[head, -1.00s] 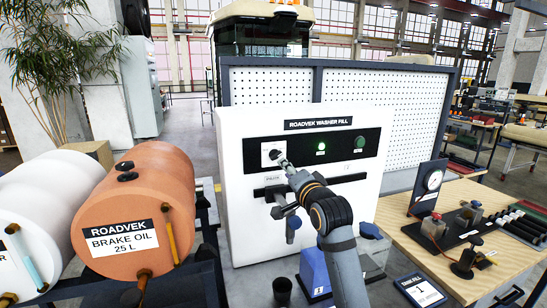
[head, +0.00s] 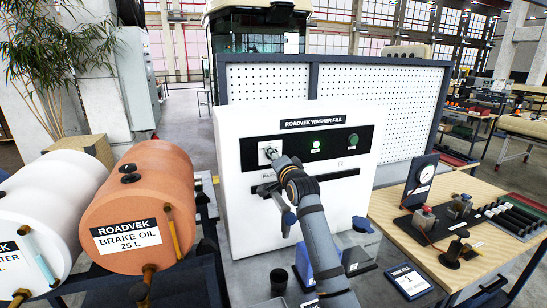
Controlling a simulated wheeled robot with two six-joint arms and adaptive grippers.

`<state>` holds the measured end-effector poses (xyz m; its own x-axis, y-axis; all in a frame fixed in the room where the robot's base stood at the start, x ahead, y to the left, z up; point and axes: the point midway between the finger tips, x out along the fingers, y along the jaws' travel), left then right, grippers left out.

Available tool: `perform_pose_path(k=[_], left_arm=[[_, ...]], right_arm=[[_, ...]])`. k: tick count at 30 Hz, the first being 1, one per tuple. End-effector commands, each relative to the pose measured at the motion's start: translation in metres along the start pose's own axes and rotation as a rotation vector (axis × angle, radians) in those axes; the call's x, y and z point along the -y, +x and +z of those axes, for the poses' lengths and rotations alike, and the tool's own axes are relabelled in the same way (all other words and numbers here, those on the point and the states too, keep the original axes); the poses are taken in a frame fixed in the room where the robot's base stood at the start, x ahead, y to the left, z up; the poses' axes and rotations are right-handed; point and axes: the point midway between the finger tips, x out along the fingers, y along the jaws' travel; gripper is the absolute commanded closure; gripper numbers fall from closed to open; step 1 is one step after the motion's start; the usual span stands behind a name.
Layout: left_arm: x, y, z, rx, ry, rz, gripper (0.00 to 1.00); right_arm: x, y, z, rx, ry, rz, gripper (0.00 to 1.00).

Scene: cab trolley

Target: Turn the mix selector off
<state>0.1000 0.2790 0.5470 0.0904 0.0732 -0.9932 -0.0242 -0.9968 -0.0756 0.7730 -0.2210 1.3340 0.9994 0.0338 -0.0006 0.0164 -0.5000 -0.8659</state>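The white washer fill machine (head: 235,190) stands ahead, with a black control panel (head: 336,147) on its front. The selector (head: 267,150) is on a pale plate at the panel's left end; its knob is mostly hidden, so its setting cannot be read. My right gripper (head: 273,155) is at the selector, seen from behind along the arm. Its fingers are too small and covered to tell open from shut, or whether they touch the knob. My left gripper is out of view.
An orange brake oil drum (head: 140,205) and a white drum (head: 45,215) stand left. A wooden bench (head: 440,255) with a gauge stand (head: 420,182) is at right.

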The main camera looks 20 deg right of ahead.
Motion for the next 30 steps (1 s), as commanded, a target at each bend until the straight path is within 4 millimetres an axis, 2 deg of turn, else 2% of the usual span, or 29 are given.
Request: perform_pose_path(k=[1, 5, 6, 20, 30], left_arm=[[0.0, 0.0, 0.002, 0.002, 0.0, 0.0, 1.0], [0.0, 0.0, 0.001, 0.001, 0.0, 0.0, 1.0], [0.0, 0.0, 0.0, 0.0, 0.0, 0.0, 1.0], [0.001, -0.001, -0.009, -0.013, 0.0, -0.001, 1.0], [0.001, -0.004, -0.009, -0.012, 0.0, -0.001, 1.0]], right_arm=[[0.0, 0.0, 0.0, 0.0, 0.0, 0.0, 0.81], [0.0, 0.0, 0.0, 0.0, 0.0, 0.0, 0.99], [0.0, 0.0, 0.0, 0.0, 0.0, 0.0, 1.0], [0.0, 0.0, 0.0, 0.001, -0.059, 0.001, 1.0], [0.0, 0.0, 0.0, 0.001, -0.316, 0.001, 1.0]])
